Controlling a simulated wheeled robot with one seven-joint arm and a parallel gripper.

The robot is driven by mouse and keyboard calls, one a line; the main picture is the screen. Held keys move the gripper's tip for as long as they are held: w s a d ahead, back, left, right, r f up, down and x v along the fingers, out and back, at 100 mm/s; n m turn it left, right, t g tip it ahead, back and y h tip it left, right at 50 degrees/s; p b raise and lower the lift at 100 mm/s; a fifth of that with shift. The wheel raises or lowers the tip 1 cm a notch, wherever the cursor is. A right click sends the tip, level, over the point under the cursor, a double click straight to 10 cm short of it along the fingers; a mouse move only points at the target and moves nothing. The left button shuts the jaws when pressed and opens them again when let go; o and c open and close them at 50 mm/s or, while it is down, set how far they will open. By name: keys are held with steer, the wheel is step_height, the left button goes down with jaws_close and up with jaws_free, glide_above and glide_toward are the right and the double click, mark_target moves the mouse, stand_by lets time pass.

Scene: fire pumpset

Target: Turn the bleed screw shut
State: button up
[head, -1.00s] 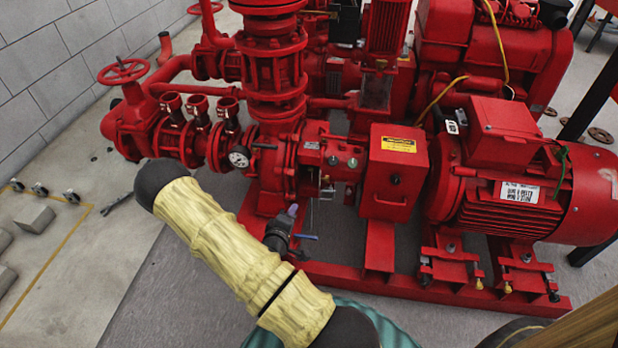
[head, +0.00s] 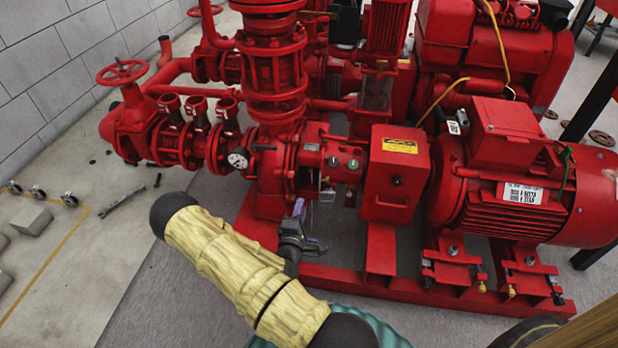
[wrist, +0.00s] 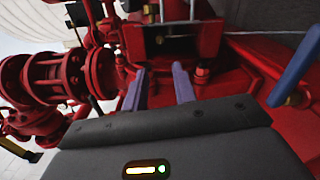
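My gripper (head: 307,226) is low in front of the red pump casing (head: 272,178), at the end of my tan-sleeved arm. In the wrist view my gripper (wrist: 160,72) has two purple-grey fingers standing apart with nothing visible between them. They point at a red housing (wrist: 210,40) with a dark opening, crossed by thin bright rods. I cannot identify the bleed screw for certain. On the casing in the head view are small round fittings (head: 352,164).
A blue bar (wrist: 297,66) crosses the right of the wrist view, close by. A pressure gauge (head: 238,158) sits left of the casing, and a red box (head: 394,185) right of it. The red base frame (head: 345,278) runs below.

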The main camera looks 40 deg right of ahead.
mark_target(311, 172)
steer(key=b+x, duration=0.4)
steer(key=x, duration=1)
steer(key=shift+w+d+b, duration=0.15)
steer(key=shift+d+b, duration=0.15)
steer(key=shift+b, duration=0.05)
jaws_close()
